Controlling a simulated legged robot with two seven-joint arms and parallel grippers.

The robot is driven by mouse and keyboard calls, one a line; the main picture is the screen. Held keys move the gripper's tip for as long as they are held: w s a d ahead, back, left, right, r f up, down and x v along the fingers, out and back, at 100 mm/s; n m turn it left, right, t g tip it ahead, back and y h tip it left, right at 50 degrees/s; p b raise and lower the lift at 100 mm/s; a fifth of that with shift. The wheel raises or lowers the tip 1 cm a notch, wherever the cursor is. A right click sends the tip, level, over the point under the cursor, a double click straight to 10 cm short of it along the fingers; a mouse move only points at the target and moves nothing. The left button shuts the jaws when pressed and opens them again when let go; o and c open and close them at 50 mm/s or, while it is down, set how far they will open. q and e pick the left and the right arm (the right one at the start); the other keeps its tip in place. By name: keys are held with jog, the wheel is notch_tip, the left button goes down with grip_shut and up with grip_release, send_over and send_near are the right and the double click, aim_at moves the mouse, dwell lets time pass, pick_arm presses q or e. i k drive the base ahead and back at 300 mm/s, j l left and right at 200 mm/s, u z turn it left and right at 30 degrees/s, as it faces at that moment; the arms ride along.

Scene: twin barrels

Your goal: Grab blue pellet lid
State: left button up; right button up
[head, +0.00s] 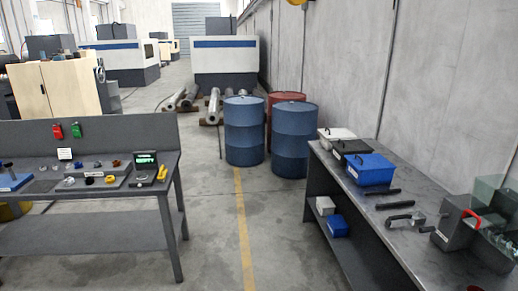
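A blue box (370,169) with a white label on its front sits on the right bench, near the bench's left edge. Its top looks like a flat blue lid, but I cannot tell whether the lid is a separate piece. A smaller blue box (338,226) sits on the shelf under that bench. Neither of my grippers is in view.
The right bench (420,256) also holds black and white boxes, dark bars and a grey toolbox (455,229) with a red handle. Two blue barrels (295,140) and a red barrel stand beyond. A left bench (120,198) holds small parts. The floor between is clear.

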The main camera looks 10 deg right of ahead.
aim_at(367, 162)
jog(key=i+l+z, duration=0.2)
jog(key=i, duration=0.3)
jog(key=i+j+z, duration=0.15)
jog(key=i, duration=0.35)
jog(key=i+z, duration=0.2)
jog(key=i, duration=0.35)
jog(key=i+j+z, duration=0.2)
jog(key=i, duration=0.3)
jog(key=i+j+z, duration=0.2)
jog(key=i, duration=0.3)
jog(key=l, duration=0.1)
